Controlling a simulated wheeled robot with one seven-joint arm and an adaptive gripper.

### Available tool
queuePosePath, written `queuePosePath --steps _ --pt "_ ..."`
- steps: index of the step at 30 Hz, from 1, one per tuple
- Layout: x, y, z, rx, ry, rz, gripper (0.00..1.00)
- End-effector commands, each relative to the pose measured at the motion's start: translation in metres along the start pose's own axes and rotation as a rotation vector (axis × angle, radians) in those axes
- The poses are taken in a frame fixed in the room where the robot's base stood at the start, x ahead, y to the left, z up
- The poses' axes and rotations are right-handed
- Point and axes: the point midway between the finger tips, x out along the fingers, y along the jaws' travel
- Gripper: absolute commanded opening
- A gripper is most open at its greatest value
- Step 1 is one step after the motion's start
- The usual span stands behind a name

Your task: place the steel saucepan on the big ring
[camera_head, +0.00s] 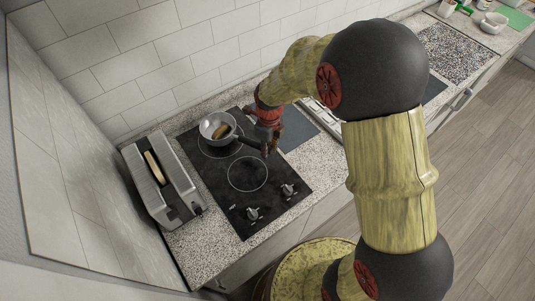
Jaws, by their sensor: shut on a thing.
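The steel saucepan (206,133) is at the back of the black cooktop (219,192), roughly upright, with a brown item (221,130) inside. Its dark handle (248,141) points right, toward my gripper (268,147). My gripper is shut on the handle; the fingertips are small and partly hidden. One ring (248,173) lies bare in the middle of the cooktop, in front of the pan. Another ring (222,153) shows only in part, behind and below the pan. I cannot tell whether the pan touches the cooktop, nor surely which ring is bigger.
A grey toaster (145,200) with a bread slice (155,168) stands left of the cooktop. Two knobs (253,213) (288,190) rise at its front edge. A tiled wall (150,50) closes the back. A white cup (493,22) stands far right.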

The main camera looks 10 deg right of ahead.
Motion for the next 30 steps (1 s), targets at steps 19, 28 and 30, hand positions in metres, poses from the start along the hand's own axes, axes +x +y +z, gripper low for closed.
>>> queuePosePath --steps 19,28,30 --pt "0.033 -0.001 0.0 0.0 0.0 0.0 0.28" --pt "0.033 -0.001 0.0 0.0 0.0 0.0 0.38" --pt "0.033 -0.001 0.0 0.0 0.0 0.0 0.38"
